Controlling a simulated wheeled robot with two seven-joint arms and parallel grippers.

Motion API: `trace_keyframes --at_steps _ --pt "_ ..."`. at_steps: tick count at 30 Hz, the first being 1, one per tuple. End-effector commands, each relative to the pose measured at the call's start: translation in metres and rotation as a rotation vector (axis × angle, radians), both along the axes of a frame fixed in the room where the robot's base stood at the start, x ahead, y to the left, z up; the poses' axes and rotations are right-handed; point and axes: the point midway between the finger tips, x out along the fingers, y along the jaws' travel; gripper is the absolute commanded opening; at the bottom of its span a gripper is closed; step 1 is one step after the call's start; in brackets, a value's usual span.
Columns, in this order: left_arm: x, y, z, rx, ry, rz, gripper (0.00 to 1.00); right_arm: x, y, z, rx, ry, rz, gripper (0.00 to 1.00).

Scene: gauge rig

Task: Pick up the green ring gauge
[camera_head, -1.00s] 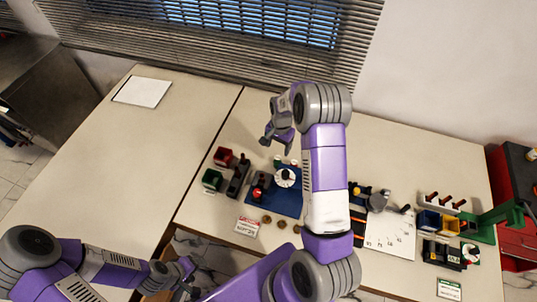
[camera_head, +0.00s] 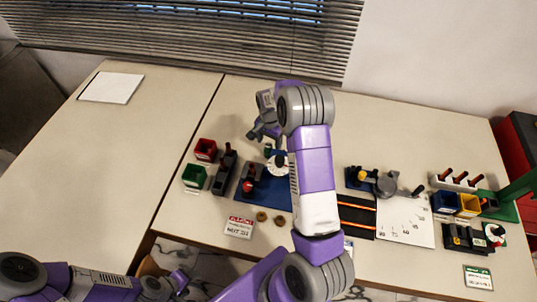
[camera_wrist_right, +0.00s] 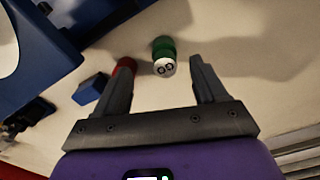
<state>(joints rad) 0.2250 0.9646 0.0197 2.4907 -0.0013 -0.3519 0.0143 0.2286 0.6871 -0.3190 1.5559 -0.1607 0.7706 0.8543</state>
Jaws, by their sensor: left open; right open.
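The green ring gauge (camera_wrist_right: 163,48) shows in the right wrist view as a small green piece with a white face bearing dark marks. It stands between and just beyond the fingertips of my right gripper (camera_wrist_right: 162,68), which is open and empty. A small green spot, likely the same gauge (camera_head: 267,149), shows in the head view below my right gripper (camera_head: 260,134). A red piece (camera_wrist_right: 126,64) is partly hidden behind the left finger in the wrist view. My left gripper (camera_head: 180,281) is open, low in the head view, well away from the gauge.
A blue fixture (camera_head: 262,190) with a white dial is in front of the gauge. Red (camera_head: 206,149) and green (camera_head: 194,176) bins stand left of it. A blue block (camera_wrist_right: 90,89) lies near the red piece. The left table part is clear except for a white sheet (camera_head: 111,88).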

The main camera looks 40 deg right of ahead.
Motion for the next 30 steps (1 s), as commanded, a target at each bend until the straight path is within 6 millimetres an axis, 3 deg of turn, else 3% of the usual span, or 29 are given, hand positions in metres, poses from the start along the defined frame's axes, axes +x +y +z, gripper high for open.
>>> trace_keyframes --at_steps 15,24,30 --pt "0.0 0.0 -0.01 0.0 0.0 0.0 0.6 0.006 -0.002 -0.066 0.001 0.001 0.0 0.71" --pt "0.0 0.0 -0.01 0.0 0.0 0.0 0.6 0.007 -0.002 -0.07 0.0 0.0 0.0 0.71" --pt "0.0 0.0 -0.01 0.0 0.0 0.0 0.6 0.007 -0.002 -0.07 0.0 0.0 0.0 0.42"
